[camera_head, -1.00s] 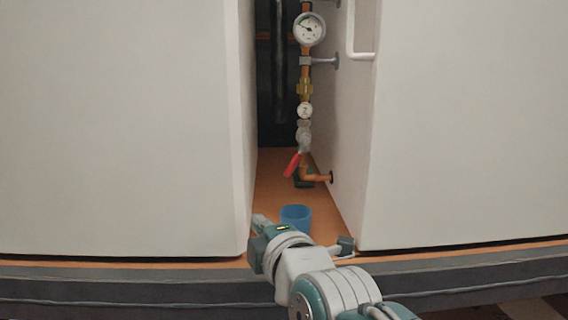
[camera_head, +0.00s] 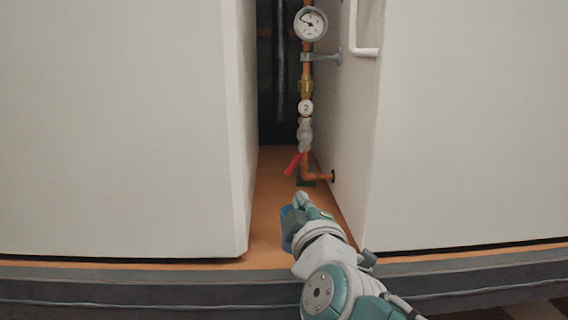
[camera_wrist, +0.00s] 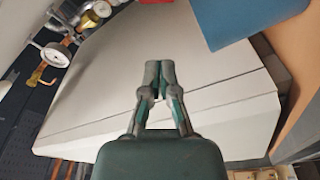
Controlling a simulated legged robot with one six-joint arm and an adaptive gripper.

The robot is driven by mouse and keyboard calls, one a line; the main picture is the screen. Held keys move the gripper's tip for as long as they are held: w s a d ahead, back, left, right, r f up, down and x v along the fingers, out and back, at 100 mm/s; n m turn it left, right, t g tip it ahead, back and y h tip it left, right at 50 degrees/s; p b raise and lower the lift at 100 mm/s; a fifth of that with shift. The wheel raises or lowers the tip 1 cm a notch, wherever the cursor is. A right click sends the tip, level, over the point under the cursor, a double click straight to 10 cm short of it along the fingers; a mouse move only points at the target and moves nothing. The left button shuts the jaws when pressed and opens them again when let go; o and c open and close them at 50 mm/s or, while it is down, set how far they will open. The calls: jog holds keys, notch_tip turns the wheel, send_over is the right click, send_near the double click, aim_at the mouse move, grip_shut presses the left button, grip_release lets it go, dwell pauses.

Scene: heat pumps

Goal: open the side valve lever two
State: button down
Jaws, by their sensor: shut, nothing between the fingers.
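The red lever (camera_head: 293,163) of the side valve hangs down and to the left from the valve body (camera_head: 304,134), below a round tag marked 2 (camera_head: 306,107). They sit on a copper pipe in the gap between two white cabinets. My gripper (camera_head: 301,197) is in the gap's mouth, below and in front of the lever and apart from it. In the wrist view my gripper (camera_wrist: 159,64) is shut and empty.
The left cabinet (camera_head: 120,130) and right cabinet (camera_head: 470,130) wall in the narrow gap. A pressure gauge (camera_head: 310,23) and a white handle (camera_head: 366,51) are higher up.

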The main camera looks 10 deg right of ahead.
aim_at(298, 154)
jog(key=w+d+r, duration=0.1)
jog(key=w, duration=1.5)
jog(key=shift+d, duration=0.1)
